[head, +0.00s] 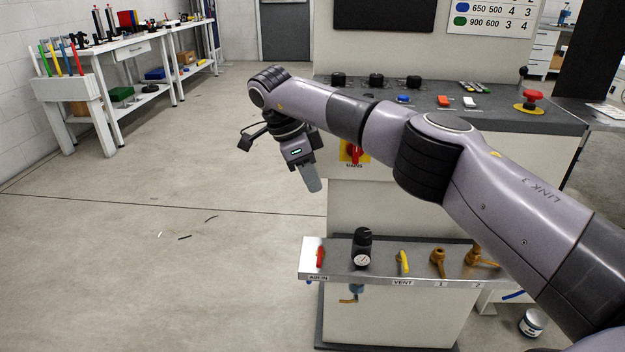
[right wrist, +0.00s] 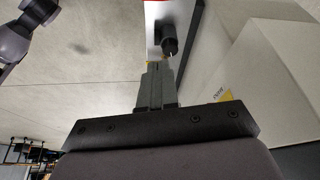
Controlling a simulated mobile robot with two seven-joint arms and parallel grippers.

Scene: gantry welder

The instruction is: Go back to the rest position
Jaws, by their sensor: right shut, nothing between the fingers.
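My right arm reaches across the head view from the lower right. My right gripper (head: 311,183) hangs at its end, pointing down, left of the control cabinet and in front of the floor. In the right wrist view its fingers (right wrist: 157,68) are together with nothing between them. My left gripper is not in the head view.
The control cabinet has a console (head: 450,101) with black knobs and a red emergency button (head: 533,95). Below is a metal valve shelf (head: 318,272) with a gauge (head: 362,259) and valve handles. A white workbench (head: 100,50) stands far left. The floor at left is mostly clear.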

